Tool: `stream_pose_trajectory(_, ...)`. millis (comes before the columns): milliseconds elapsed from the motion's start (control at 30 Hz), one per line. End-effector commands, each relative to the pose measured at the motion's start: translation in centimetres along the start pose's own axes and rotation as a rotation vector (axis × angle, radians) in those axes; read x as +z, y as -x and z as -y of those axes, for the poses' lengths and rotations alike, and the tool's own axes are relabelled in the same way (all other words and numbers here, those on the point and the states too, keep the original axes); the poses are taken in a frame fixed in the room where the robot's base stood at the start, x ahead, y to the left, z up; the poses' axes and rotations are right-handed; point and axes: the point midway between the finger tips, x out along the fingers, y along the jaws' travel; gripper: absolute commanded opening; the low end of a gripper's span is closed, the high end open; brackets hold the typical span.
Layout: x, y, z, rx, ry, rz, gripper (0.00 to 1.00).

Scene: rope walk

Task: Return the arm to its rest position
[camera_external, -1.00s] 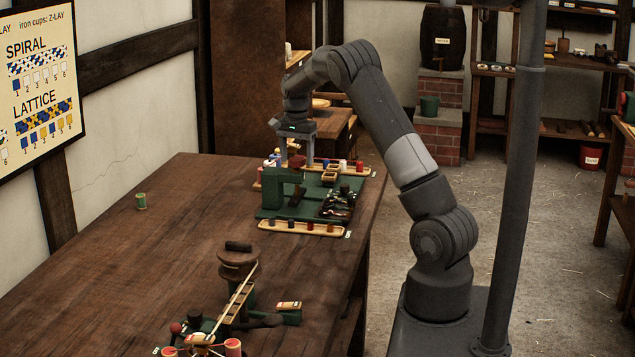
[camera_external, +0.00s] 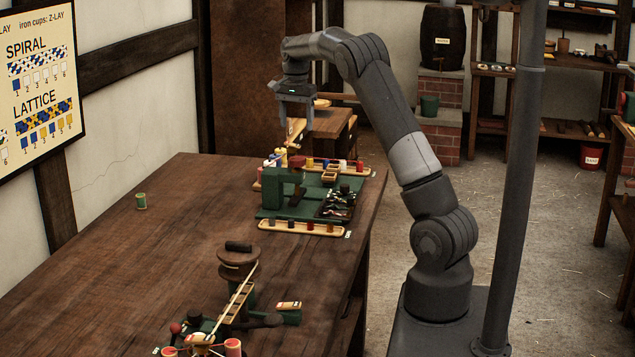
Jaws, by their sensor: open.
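My gripper (camera_external: 294,126) hangs above the far end of the brown workbench (camera_external: 165,245), pointing down, its fingers apart with nothing seen held between them. My arm bends up and over from its base at the right of the bench. Below the gripper stands a green machine (camera_external: 282,188) with a dark red top, on a green base. A clear gap shows between the fingertips and the machine. A small pale piece near the fingertips is too small to make out.
A green spool (camera_external: 141,201) stands alone at left. A wooden device with a slanted bar (camera_external: 238,292) stands at the near end. The bench's middle left is clear.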

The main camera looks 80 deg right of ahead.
Motion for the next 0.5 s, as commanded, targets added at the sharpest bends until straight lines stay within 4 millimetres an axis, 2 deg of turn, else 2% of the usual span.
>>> stream_pose_trajectory(500, 0.51, 0.28, -0.06, -0.006, 0.013, 0.001, 0.67)
